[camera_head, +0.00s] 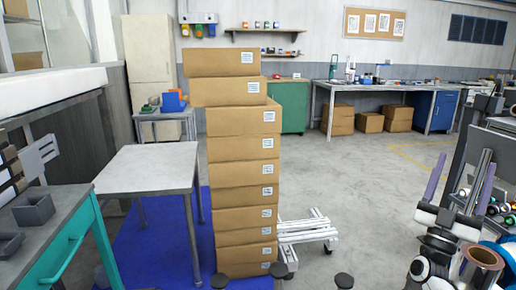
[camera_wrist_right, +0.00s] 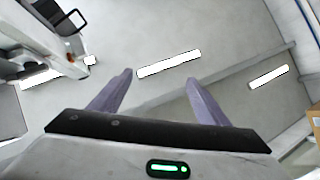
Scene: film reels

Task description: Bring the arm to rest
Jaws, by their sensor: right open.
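My right gripper (camera_head: 466,165) is raised at the right side of the head view, its two purple fingers spread apart and pointing up. In the right wrist view the same gripper (camera_wrist_right: 159,77) is open, with nothing between its fingers. Behind the fingers in that view is the ceiling with bright lamps. My left arm and gripper do not show in either view.
A tall stack of cardboard boxes (camera_head: 243,150) stands in the middle. A grey table (camera_head: 150,168) and a teal-fronted bench (camera_head: 72,240) are to its left. A white low frame (camera_head: 307,230) is beside the stack. Open floor (camera_head: 350,180) lies between stack and right arm.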

